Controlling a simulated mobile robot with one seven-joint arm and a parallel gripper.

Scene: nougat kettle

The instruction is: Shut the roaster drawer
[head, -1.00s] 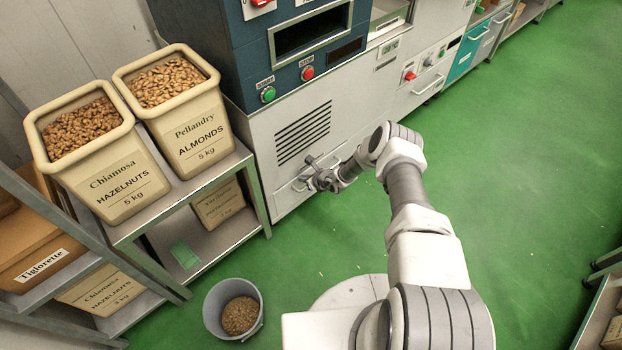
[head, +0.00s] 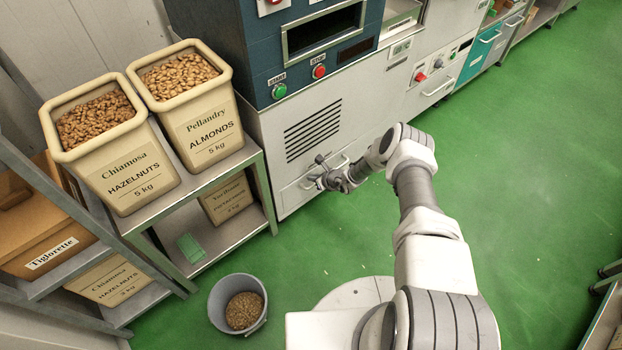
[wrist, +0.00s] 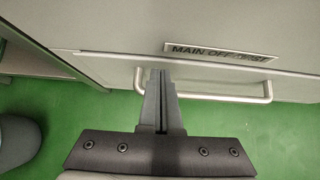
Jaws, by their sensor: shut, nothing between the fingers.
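The roaster (head: 345,110) is the tall machine with a dark blue top and a pale grey lower body. Its drawer front (head: 292,200) is low on that body, under the slotted vent, partly hidden by my gripper. In the wrist view the drawer front (wrist: 112,72) has a pale upper edge and a bar handle (wrist: 225,98), below a plate partly reading "MAIN OFF". I cannot tell how far the drawer stands out. My gripper (head: 326,178) is shut and empty. In the wrist view its fingertips (wrist: 160,74) overlap the handle's left part; I cannot tell whether they touch it.
A grey bucket (head: 238,304) of brown pieces stands on the green floor near my base. A metal shelf (head: 215,172) with nut bins, hazelnuts (head: 128,178) and almonds (head: 205,132), stands left of the roaster. The floor on the right is mostly clear.

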